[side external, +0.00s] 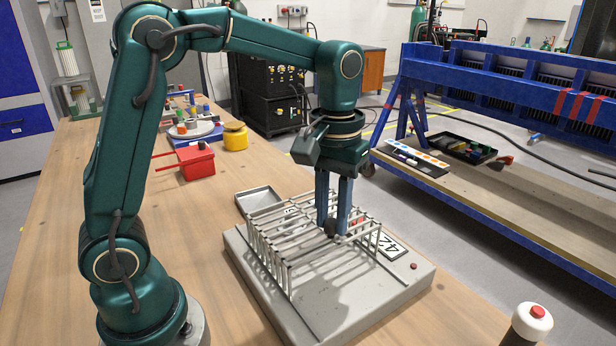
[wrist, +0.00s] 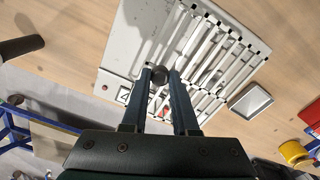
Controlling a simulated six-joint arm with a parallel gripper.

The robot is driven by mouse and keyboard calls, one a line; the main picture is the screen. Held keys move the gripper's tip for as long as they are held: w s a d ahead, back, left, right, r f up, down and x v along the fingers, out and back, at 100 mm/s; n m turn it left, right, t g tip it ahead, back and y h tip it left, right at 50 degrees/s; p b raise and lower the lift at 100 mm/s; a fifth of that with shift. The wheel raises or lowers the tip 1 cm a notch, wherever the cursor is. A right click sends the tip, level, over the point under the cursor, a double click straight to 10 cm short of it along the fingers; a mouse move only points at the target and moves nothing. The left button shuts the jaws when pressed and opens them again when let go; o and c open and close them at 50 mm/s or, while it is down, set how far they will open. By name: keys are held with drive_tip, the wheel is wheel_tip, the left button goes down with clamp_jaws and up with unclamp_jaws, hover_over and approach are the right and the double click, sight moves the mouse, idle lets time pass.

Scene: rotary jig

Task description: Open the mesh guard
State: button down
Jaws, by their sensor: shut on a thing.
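The mesh guard (side external: 290,246) is a pale wire-bar cage standing over a grey base plate (side external: 345,312). It looks lowered, with its bar legs reaching down to the plate. It also shows in the wrist view (wrist: 222,65) as a grid of bars. My gripper (side external: 332,229) points straight down at the guard's right-hand part. Its fingers are shut on a dark round knob (wrist: 158,75), seen between the fingertips in the wrist view. The knob seems to be at the guard's edge; how it joins the bars is hidden. Small red parts under the guard are mostly covered by bars.
A number plate (side external: 392,247) and a red button (side external: 413,266) are on the base. A shallow grey tray (side external: 258,200) lies behind it. A red box (side external: 196,161) and yellow pot (side external: 235,137) stand farther back.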

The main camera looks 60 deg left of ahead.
drive_tip(key=d, duration=0.6)
drive_tip(key=shift+d, duration=0.4)
drive_tip(key=shift+r, duration=0.1)
drive_tip(key=c, duration=0.7)
unclamp_jaws()
wheel_tip(320, 180, up, 5)
drive_tip(key=shift+r, duration=0.1)
drive_tip(key=shift+a, duration=0.1)
